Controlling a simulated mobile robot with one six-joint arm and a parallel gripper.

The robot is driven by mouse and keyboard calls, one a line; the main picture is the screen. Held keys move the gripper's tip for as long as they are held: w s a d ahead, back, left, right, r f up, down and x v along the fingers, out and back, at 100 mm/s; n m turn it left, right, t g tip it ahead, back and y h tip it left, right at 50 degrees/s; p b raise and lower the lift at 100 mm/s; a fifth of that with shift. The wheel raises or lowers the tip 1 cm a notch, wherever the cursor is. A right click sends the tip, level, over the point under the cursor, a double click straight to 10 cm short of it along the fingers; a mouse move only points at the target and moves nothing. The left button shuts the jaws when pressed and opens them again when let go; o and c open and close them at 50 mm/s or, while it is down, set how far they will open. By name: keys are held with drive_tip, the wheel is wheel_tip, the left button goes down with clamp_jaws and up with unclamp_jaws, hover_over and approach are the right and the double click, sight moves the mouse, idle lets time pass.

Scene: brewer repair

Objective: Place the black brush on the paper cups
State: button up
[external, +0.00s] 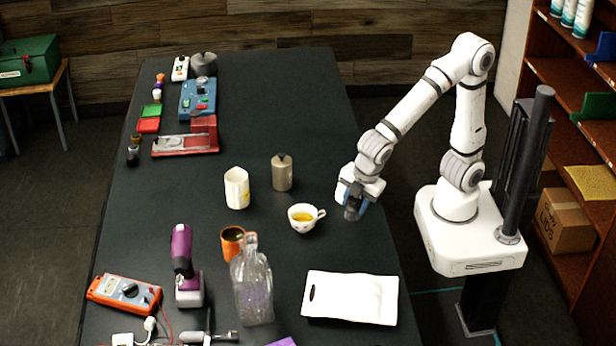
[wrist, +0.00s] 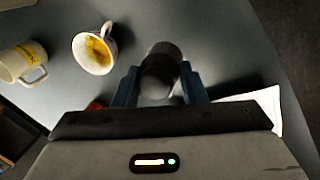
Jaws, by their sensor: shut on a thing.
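My gripper (external: 356,205) is shut on a dark, short cylindrical thing over the right side of the black table. In the wrist view the gripper (wrist: 159,76) has its two blue fingers on either side of this dark cylinder (wrist: 160,66). It fits the black brush, but I see no bristles. The held thing (external: 352,210) hangs below the fingers in the external view. I cannot make out any paper cups for certain. A white mug (external: 237,189) with a yellow mark stands left of the gripper; its handle shows in the wrist view (wrist: 20,64).
A teacup (external: 303,219) with yellow liquid stands between mug and gripper. A grey-brown canister (external: 282,172) is behind it. The table's back right is clear.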

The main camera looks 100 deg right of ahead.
drive_tip(key=s+d+r+m+g, duration=0.1)
drive_tip(key=d+r+m, duration=0.3)
drive_tip(key=d, duration=0.6)
drive_tip(key=s+d+r+m, duration=0.1)
drive_tip(key=d+r+m, duration=0.3)
drive_tip(key=d, duration=0.6)
drive_tip(key=shift+n, duration=0.6)
wheel_tip(320, 180, down, 8)
drive_tip(key=shift+s+d+p, duration=0.1)
drive_tip(key=shift+d+p, duration=0.05)
drive_tip(key=shift+p, duration=0.45)
drive_tip(key=shift+f, duration=0.1)
drive_tip(key=o, duration=1.1)
